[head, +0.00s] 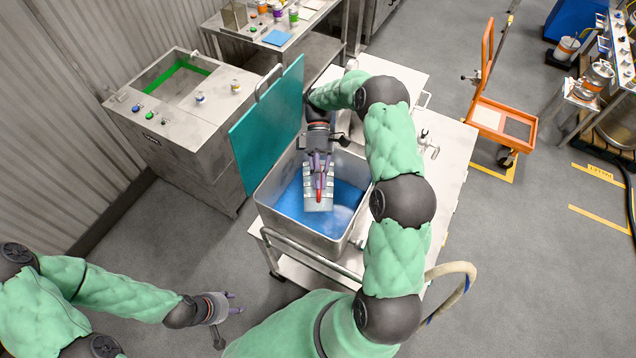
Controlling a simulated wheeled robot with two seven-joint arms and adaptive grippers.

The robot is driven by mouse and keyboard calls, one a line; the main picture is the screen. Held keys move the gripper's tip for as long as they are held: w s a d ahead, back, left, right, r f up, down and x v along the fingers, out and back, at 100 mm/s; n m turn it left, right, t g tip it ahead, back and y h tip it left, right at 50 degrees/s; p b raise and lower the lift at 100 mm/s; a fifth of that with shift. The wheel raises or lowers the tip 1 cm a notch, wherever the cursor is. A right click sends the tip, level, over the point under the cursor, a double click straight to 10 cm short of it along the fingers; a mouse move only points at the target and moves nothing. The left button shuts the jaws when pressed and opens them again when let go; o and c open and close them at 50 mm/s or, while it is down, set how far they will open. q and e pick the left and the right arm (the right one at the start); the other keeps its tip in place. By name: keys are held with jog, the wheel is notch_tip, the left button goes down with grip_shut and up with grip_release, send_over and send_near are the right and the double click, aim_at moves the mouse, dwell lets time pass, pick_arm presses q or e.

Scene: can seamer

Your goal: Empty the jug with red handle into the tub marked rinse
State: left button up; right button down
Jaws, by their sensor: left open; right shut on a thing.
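A deep metal tub (262,194) with blue liquid inside stands on a steel cart; I cannot read any mark on it. My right gripper (320,178) reaches down over the tub and is shut on the jug with red handle. The jug (318,205) is a grey metal vessel, partly hidden by the fingers, with a bit of red showing between them. It is over the blue liquid; its tilt and whether it touches the liquid I cannot tell. My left gripper (236,303) is open and empty, low at the left, well apart from the tub.
A teal panel (268,125) stands upright along the tub's left side. A steel cabinet (190,150) with a green-edged opening is left of it. The cart (455,165) has a rail and a hose (462,268). An orange trolley (500,118) stands at right.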

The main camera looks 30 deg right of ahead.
aim_at(319, 205)
dwell(0.3)
jog(key=shift+s+a+f+t+h+b, duration=0.15)
jog(key=shift+s+a+f+t+h, duration=0.15)
jog(key=shift+s+f+t, duration=0.3)
jog(key=shift+s+a+f+t+h+b, duration=0.15)
jog(key=shift+s+a+f+t+h, duration=0.2)
jog(key=shift+f, duration=0.3)
jog(key=shift+s+a+f+t+h+b, duration=0.15)
jog(key=shift+s+a+f+t+h, duration=0.15)
jog(key=shift+f+t, duration=0.3)
jog(key=shift+d, duration=0.1)
jog(key=shift+s+a+f+t+h+b, duration=0.15)
jog(key=shift+s+f+t+h+b, duration=0.1)
jog(key=shift+f+t+b, duration=0.25)
jog(key=shift+s+a+f+t+h+b, duration=0.1)
jog(key=shift+s+f+t+h+b, duration=0.2)
jog(key=shift+f, duration=0.35)
jog(key=shift+s+a+f+t+h+b, duration=0.2)
jog(key=shift+f+t+b, duration=0.2)
jog(key=shift+f, duration=0.2)
jog(key=shift+w+d, duration=0.1)
jog(key=shift+f, duration=0.1)
jog(key=f+b, duration=0.1)
jog(key=f+t+b, duration=0.1)
jog(key=shift+s+a+f+t+h+b, duration=0.2)
jog(key=shift+s+t+h+b, duration=0.1)
jog(key=shift+s+h, duration=0.1)
jog(key=shift+r, duration=0.1)
jog(key=shift+w, duration=0.1)
